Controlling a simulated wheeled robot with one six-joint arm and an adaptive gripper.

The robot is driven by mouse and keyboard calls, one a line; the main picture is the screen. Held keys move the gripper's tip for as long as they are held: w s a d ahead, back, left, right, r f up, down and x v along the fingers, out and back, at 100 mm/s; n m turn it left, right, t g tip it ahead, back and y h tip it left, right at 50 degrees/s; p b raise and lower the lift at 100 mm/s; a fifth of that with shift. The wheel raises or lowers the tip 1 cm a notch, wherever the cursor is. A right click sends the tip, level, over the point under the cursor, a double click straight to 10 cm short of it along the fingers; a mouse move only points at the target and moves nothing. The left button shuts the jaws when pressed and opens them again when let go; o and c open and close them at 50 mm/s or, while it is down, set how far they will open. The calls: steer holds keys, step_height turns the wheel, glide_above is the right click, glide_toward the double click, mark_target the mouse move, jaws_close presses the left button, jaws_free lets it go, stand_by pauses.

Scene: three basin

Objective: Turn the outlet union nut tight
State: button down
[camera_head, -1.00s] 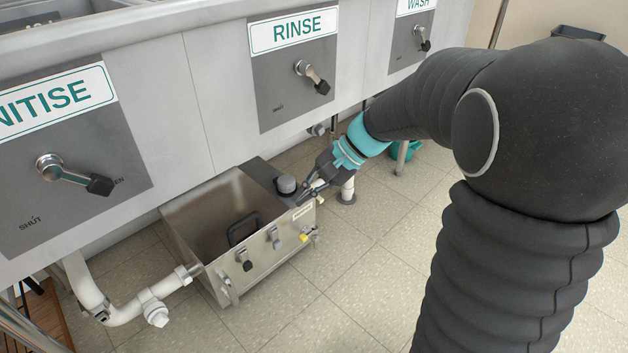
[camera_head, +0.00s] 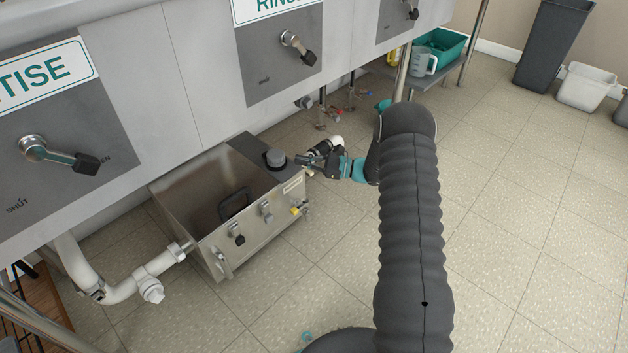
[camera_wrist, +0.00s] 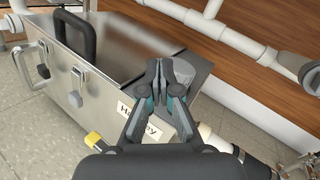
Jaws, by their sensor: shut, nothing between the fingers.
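My gripper (camera_head: 302,160) is shut and empty, just above the box's right end near the cap. In the wrist view my fingertips (camera_wrist: 160,68) meet over the top plate, left of the cap (camera_wrist: 183,72). A white pipe fitting (camera_wrist: 205,131) shows low right of the fingers, partly hidden by my gripper. I cannot make out the nut's outline or tightness.
A white pipe (camera_head: 130,312) with a fitting joins the box's left end. Latches and a yellow-handled valve (camera_head: 297,210) are on its front. Thin sink legs (camera_head: 402,75) stand behind. A teal tub (camera_head: 440,48) sits on a low shelf.

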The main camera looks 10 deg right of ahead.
steer(key=d+f+m+t+h, duration=0.1)
steer(key=d+f+m+t, duration=0.25)
steer(key=f, duration=0.35)
steer(key=w+d+f+m+t+h, duration=0.1)
steer(key=d+f+m+t+h, duration=0.2)
steer(key=f, duration=0.4)
steer(key=d+f+m+t, duration=0.4)
steer(key=f, duration=0.3)
steer(key=x, duration=1)
steer(key=shift+f, duration=0.2)
steer(key=shift+w+d+r, duration=0.1)
steer(key=shift+d+r, duration=0.05)
steer(key=shift+r+g+h, duration=0.15)
steer(key=shift+g+h, duration=0.25)
steer(key=shift+g, duration=0.05)
